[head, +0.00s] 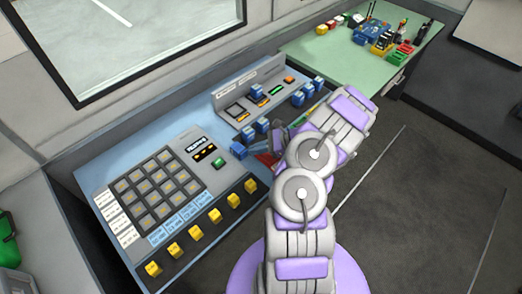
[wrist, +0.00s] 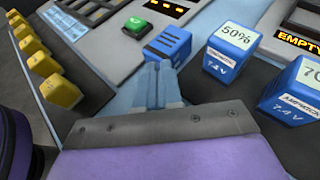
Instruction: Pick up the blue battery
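Several blue batteries stand on the blue-grey console. In the wrist view, a plain blue battery (wrist: 168,45) with dark slots lies straight ahead, just beyond the end of my gripper (wrist: 158,95). To its right stand a blue battery marked 50% (wrist: 230,48) and one marked 70-something (wrist: 292,85), its label cut off. In the head view, my gripper (head: 275,142) is low over the console's right part, largely hidden by my arm. A blue battery (head: 238,150) lies to its left.
Yellow blocks (head: 195,231) line the console's front edge, beside a keypad (head: 153,188). A green button (head: 218,162) is near the middle. More blue batteries (head: 298,98) stand farther back. A green table (head: 345,55) with small items stands behind. The floor at right is clear.

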